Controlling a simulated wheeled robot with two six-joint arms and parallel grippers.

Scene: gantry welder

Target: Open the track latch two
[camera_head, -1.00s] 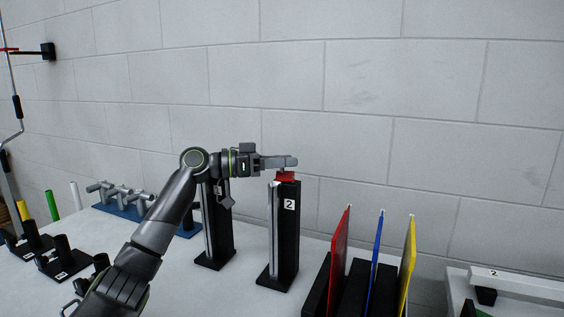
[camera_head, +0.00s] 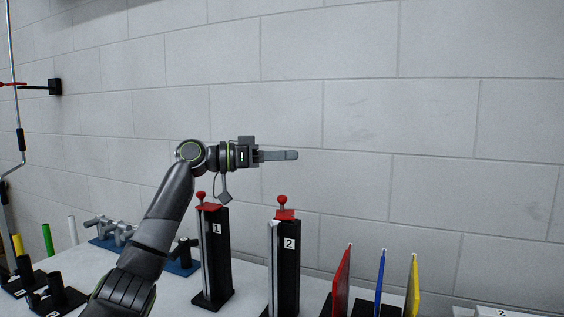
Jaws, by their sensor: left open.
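Track latch two is a black upright post (camera_head: 287,268) with a white "2" label, a pale rail on its left side, and a red top with a red ball knob (camera_head: 283,199). A matching post labelled "1" (camera_head: 218,255), also with a red knob (camera_head: 201,196), stands to its left. My left gripper (camera_head: 292,155) points right, above the knob of post two and clear of it. It is open and holds nothing; from the side its fingers overlap. My right gripper is not in view.
Red (camera_head: 341,282), blue (camera_head: 380,282) and yellow (camera_head: 412,285) upright plates stand to the right of post two. A blue base with grey fittings (camera_head: 110,232) and black holders (camera_head: 50,296) are at the left.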

